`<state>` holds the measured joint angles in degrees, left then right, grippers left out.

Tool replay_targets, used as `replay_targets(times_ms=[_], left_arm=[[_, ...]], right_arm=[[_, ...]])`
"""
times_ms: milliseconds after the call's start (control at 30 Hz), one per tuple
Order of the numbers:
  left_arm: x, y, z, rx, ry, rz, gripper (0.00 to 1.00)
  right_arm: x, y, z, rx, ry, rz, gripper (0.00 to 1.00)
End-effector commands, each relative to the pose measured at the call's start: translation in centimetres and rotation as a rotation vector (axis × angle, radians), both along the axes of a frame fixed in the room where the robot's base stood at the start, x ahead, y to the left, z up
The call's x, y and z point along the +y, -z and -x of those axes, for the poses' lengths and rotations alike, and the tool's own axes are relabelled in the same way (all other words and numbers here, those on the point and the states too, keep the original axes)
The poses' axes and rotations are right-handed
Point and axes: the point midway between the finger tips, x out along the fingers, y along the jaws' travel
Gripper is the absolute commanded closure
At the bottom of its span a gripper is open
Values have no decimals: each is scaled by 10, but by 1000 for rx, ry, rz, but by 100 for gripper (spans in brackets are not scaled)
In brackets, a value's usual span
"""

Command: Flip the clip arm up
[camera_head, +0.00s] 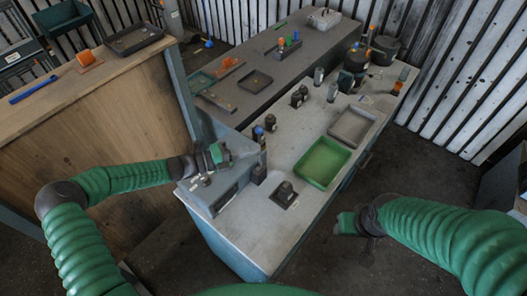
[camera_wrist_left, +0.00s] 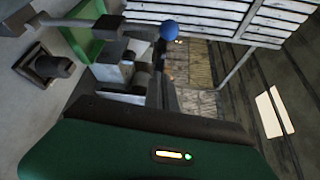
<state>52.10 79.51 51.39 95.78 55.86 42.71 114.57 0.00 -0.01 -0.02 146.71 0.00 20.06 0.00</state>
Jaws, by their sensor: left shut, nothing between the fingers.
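A grey housing (camera_head: 232,176) sits at the near left end of the workbench. A dark upright clip part with a blue ball (camera_head: 258,132) on top stands at its right; the ball also shows in the left wrist view (camera_wrist_left: 169,30). Which dark piece is the clip arm, I cannot tell for sure. My left gripper (camera_head: 226,155) is shut and empty, over the housing's upper left edge, left of the blue ball and apart from it. My right gripper (camera_head: 346,222) hangs over the floor at the bench's right side; its jaws are too unclear to read.
A black block on a plate (camera_head: 285,194) stands right of the housing. A green tray (camera_head: 323,163) and a grey tray (camera_head: 352,127) lie farther along the bench (camera_head: 248,236). Dark canisters (camera_head: 355,60) stand at the far end. A wooden counter (camera_head: 110,105) is at left.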

Motion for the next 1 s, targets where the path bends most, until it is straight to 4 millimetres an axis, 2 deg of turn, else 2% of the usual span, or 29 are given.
replay_targets(times_ms=[33,200,367,833,933,967,1000], left_arm=[[13,5,4,-1,-3,-4,100],[40,0,17,2,-1,-1,100],[49,-4,23,1,1,0,100],[45,-3,25,-1,8,-7,100],[32,15,38,-50,72,-103,100],[24,26,47,-86,116,-162,100],[13,45,63,-150,193,-266,100]], right_arm=[[0,11,0,0,0,0,51],[0,20,0,0,0,0,51],[0,21,0,-1,0,0,51],[0,21,0,-1,0,0,51],[0,29,0,-1,0,0,51],[0,34,-1,-1,0,0,51],[0,41,-1,-1,0,0,51]])
